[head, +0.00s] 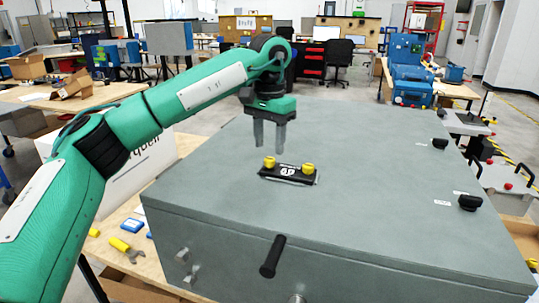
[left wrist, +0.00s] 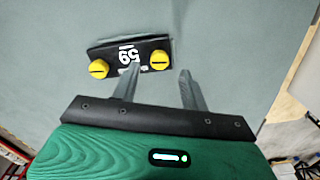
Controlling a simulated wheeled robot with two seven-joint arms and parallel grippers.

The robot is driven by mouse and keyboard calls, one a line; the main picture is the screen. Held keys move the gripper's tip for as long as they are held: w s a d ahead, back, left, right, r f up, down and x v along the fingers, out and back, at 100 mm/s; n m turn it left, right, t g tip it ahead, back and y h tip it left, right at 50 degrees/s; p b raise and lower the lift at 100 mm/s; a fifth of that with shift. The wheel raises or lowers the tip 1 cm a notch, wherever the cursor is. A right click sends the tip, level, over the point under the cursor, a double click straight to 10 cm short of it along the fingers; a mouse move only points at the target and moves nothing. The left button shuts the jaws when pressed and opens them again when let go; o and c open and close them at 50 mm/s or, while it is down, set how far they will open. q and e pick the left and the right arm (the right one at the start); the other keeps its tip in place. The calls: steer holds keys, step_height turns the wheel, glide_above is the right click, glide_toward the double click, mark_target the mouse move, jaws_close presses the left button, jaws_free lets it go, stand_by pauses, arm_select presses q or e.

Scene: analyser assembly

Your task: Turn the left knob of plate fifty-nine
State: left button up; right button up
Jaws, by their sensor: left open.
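Plate fifty-nine (head: 292,177) is a small black plate with a white "59", lying on the grey box top. It has two yellow knobs, the left knob (head: 269,162) and the right knob (head: 308,168). My left gripper (head: 269,148) points down, open and empty, just above the left knob. In the left wrist view the plate (left wrist: 122,47) appears upside down, so the left knob (left wrist: 160,60) is on the right, between the spread fingertips (left wrist: 158,70). The other knob (left wrist: 98,69) is outside the fingers. Contact with the left knob cannot be told. My right gripper is not in view.
The large grey box (head: 370,150) has a wide, flat, mostly clear top. Two black knobs (head: 469,202) (head: 439,143) stand at its right side. A black handle (head: 273,256) sticks out at the front edge. A wooden table (head: 130,240) with small tools lies at left.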

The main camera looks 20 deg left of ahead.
mark_target(269, 159)
arm_select(q)
steer(key=shift+f, duration=2)
jaws_close()
steer(key=shift+n, duration=0.4)
